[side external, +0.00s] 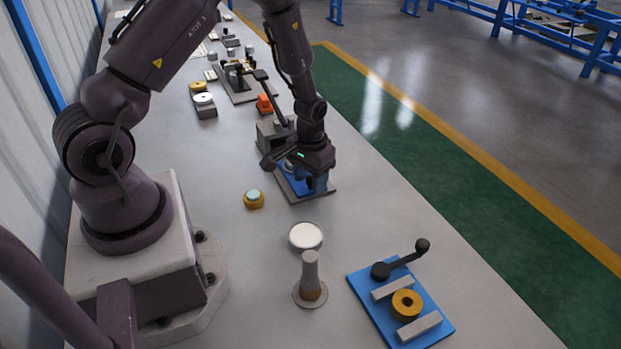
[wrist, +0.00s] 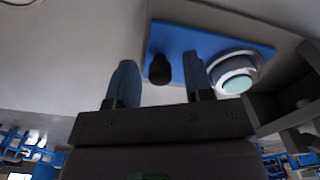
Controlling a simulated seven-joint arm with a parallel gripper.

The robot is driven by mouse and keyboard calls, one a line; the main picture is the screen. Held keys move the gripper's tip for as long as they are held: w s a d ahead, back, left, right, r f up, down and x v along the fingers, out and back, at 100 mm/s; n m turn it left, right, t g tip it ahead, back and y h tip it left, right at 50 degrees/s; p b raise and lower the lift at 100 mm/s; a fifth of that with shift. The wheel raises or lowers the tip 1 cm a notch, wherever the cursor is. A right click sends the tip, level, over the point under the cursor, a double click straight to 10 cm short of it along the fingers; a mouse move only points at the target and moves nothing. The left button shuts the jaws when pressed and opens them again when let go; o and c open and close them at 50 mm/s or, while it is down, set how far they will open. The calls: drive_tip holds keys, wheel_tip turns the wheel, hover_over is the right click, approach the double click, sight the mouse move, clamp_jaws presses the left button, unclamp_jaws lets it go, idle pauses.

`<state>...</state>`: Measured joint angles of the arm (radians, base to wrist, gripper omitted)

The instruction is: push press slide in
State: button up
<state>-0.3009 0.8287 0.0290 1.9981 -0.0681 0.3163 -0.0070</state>
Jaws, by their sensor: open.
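The press fixture has a flat grey base (side external: 318,192) and a blue plate (side external: 289,187), partly hidden under my gripper (side external: 303,174) in the side view. In the wrist view, the blue plate (wrist: 215,40) carries a dark knob (wrist: 159,69) and a metal ring with a teal disc (wrist: 237,80) in it. I take the blue plate with its knob as the slide. My gripper (wrist: 157,72) is open and empty. The knob appears between its two fingers in the wrist view; I cannot tell whether they touch it. A grey press block (side external: 272,134) stands behind the plate.
A dark-handled lever (side external: 263,80) rises above the press block. Nearby are a yellow part with a teal top (side external: 254,199), a white-topped round dish (side external: 305,236), a grey post (side external: 310,270) and a blue clamp fixture (side external: 375,298). Bare table lies between them.

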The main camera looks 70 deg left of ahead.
drive_tip(key=shift+f, duration=0.3)
clamp_jaws()
drive_tip(key=a, duration=0.7)
unclamp_jaws()
